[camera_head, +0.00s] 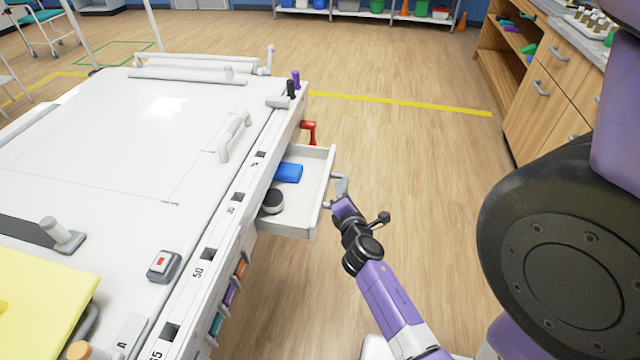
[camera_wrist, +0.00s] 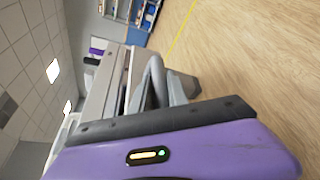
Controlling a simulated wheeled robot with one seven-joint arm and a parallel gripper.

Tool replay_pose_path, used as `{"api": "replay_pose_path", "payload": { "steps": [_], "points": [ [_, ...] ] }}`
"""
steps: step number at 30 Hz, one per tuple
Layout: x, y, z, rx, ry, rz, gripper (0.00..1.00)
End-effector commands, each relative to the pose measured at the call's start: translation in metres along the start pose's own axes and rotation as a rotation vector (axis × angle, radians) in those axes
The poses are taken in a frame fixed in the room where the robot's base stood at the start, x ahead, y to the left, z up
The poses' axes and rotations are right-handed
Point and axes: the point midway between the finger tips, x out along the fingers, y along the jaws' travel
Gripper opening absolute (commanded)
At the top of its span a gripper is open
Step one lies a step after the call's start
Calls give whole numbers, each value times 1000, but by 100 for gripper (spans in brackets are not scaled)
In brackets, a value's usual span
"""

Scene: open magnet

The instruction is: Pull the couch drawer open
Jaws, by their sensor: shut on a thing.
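The couch drawer (camera_head: 312,203) stands pulled out from the side of the white couch (camera_head: 110,130). A blue item (camera_head: 289,172) and a dark round item (camera_head: 272,202) lie inside it. The drawer's grey handle (camera_head: 341,186) is on its front, facing right. My gripper (camera_head: 338,190) is at this handle and shut on it. In the wrist view the handle (camera_wrist: 155,78) rises as a grey bar just beyond my purple gripper body. The fingertips are small and partly hidden there.
A red lever (camera_head: 309,130) sticks out from the couch side just beyond the drawer. Wooden cabinets (camera_head: 555,80) stand at the right. A shelf with bins (camera_head: 365,14) is at the back. The wooden floor (camera_head: 420,140) right of the drawer is clear apart from my arm.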

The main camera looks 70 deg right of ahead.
Motion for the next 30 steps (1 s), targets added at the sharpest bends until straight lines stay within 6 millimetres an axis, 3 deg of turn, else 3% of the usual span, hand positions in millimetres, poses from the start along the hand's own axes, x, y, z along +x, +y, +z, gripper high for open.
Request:
{"api": "replay_pose_path", "payload": {
  "steps": [9, 24, 25, 28, 30],
  "points": [
    [-14, -23, 32, 1, 2, 0, 0],
    [-16, -28, 37, 1, 3, 1, 0],
    [-16, -28, 37, 1, 3, 1, 22],
    [-16, -28, 37, 1, 2, 1, 41],
    [-16, -28, 37, 1, 2, 1, 41]
  ]
}}
